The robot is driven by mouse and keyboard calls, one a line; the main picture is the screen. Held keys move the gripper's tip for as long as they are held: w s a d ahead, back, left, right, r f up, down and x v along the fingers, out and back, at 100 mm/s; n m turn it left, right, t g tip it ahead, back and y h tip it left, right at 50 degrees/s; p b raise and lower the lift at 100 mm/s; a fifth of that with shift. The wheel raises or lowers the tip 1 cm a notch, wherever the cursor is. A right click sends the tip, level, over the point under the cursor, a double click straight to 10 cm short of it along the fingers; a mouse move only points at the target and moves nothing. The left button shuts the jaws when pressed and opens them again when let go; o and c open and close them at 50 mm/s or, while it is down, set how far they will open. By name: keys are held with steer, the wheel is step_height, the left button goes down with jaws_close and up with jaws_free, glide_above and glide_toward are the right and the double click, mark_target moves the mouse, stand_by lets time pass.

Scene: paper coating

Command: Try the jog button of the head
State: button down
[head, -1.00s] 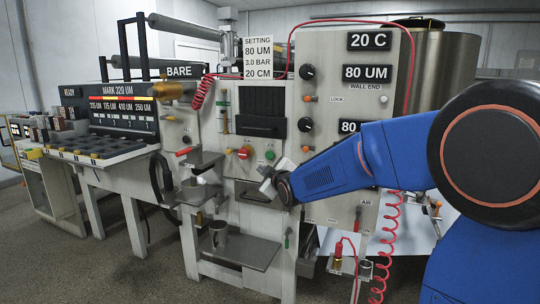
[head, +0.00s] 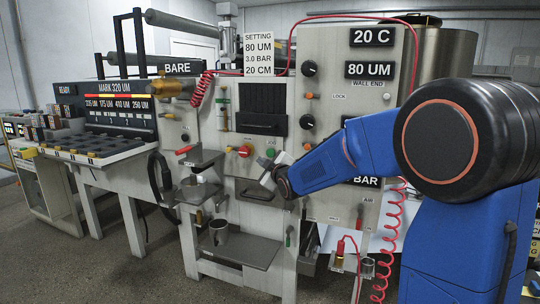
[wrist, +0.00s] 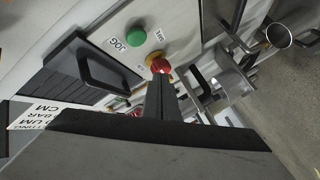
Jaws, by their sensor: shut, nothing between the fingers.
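The green jog button (wrist: 136,37) is on the pale machine front, beside the label JOG in the wrist view. It also shows in the head view (head: 270,153), just above my gripper. A red knob (wrist: 160,65) on a yellow base sits beside it; it shows left of the green button in the head view (head: 244,151). My gripper (head: 264,164) is shut and empty, in front of the panel just below the green button. In the wrist view the closed fingers (wrist: 158,82) point at the red knob and overlap its lower edge. I cannot tell any contact.
A dark handle (wrist: 103,75) sticks out above the buttons. A metal bracket with a cup (head: 195,185) stands left of my gripper. A lower shelf (head: 240,250) holds a metal mug (head: 219,232). A red coiled hose (head: 390,240) hangs at the right.

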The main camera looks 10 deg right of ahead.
mark_target(270, 156)
steer(key=shift+w+d, duration=0.6)
steer(key=shift+w, duration=0.25)
steer(key=shift+w+d, duration=0.65)
steer(key=shift+w, duration=0.2)
steer(key=shift+w+d, duration=0.6)
steer(key=shift+w, duration=0.25)
steer(key=shift+w+d, duration=0.1)
steer(key=shift+w+d, duration=0.15)
steer(key=shift+w, duration=0.1)
steer(key=shift+w+d, duration=0.25)
steer(key=shift+w, duration=0.1)
stand_by(1.2)
stand_by(0.4)
steer(key=shift+s+a, duration=0.5)
steer(key=shift+s, duration=0.25)
steer(key=shift+s+a, duration=0.75)
steer(key=shift+s, duration=0.25)
steer(key=shift+s+a, duration=0.7)
steer(key=shift+s, duration=0.3)
